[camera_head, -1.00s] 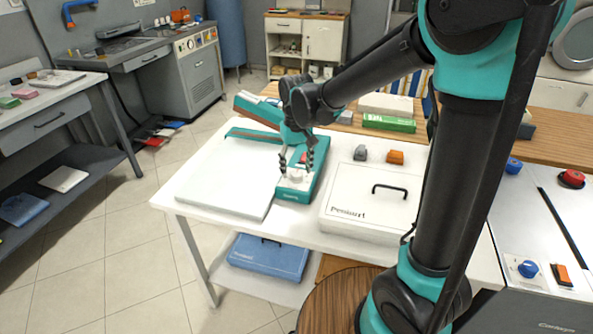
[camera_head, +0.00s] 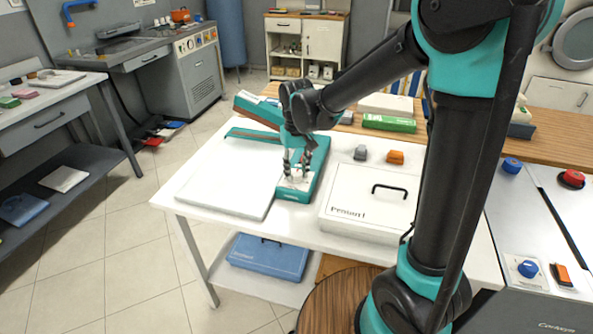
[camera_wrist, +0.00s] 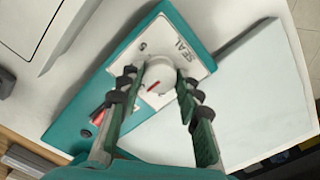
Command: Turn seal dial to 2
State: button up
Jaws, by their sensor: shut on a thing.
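The seal dial (camera_wrist: 160,76) is a round white knob with a red pointer line, on a white plate marked SEAL. The plate is on the teal sealer (camera_wrist: 203,28), which lies on the white table in the head view (camera_head: 319,164). My gripper (camera_wrist: 158,82) is shut on the dial, one dark finger on each side of it. In the head view my gripper (camera_head: 297,171) points down over the sealer's near end and mostly hides the dial. The red line slants in the wrist view. One numeral shows beside the dial, but I cannot read the setting surely.
A white board (camera_head: 222,183) lies left of the sealer. A white case (camera_head: 362,208) with a black handle is close on its right. A red switch (camera_wrist: 98,116) is on the sealer.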

aim_at(297, 172)
jog(key=n, duration=0.4)
jog(key=shift+n, duration=2.9)
jog(key=o, duration=1.2)
jog(key=shift+c, duration=0.2)
notch_tip(297, 172, up, 12)
